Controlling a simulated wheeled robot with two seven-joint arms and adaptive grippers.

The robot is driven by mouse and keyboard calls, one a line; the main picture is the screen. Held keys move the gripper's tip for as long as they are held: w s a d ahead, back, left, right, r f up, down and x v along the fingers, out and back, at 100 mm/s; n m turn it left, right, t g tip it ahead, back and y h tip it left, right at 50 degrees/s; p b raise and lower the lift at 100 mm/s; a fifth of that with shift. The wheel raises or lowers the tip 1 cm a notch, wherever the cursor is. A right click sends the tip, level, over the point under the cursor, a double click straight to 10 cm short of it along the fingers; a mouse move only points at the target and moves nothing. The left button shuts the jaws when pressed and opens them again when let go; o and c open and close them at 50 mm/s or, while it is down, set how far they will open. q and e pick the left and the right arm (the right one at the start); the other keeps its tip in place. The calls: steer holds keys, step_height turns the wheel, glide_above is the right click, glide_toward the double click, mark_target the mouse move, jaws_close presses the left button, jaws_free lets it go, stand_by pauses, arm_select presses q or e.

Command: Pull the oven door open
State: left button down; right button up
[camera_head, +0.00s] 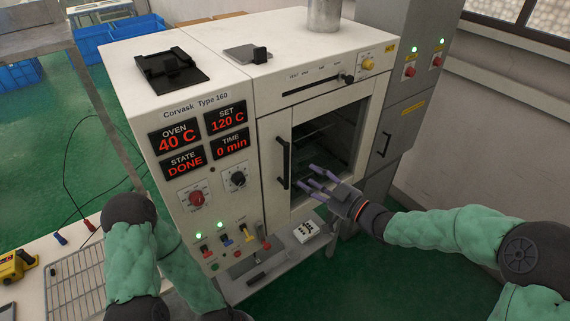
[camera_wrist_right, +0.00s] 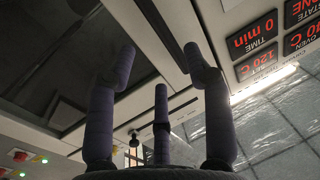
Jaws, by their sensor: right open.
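The white oven (camera_head: 215,85) stands in the middle of the head view. Its door (camera_head: 272,140) looks shut, with a dark window (camera_head: 330,140) showing racks inside and a black vertical handle (camera_head: 283,162) on its left side. My right gripper (camera_head: 306,177) is open and empty, its purple fingers in front of the window, just right of the handle's lower part. In the right wrist view, the open fingers (camera_wrist_right: 160,58) point toward the door, and the dark handle (camera_wrist_right: 158,28) runs between the outer two. Contact cannot be told. My left gripper is out of view.
The oven's display (camera_head: 200,137) reads 40 C and DONE. A grey cabinet (camera_head: 400,100) stands close on the right. A bench with a wire rack (camera_head: 75,285) is at lower left. A small white switch box (camera_head: 305,230) sits below the door.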

mark_target(288, 164)
steer(key=x, duration=0.9)
steer(key=shift+w+a, duration=0.2)
jaws_close()
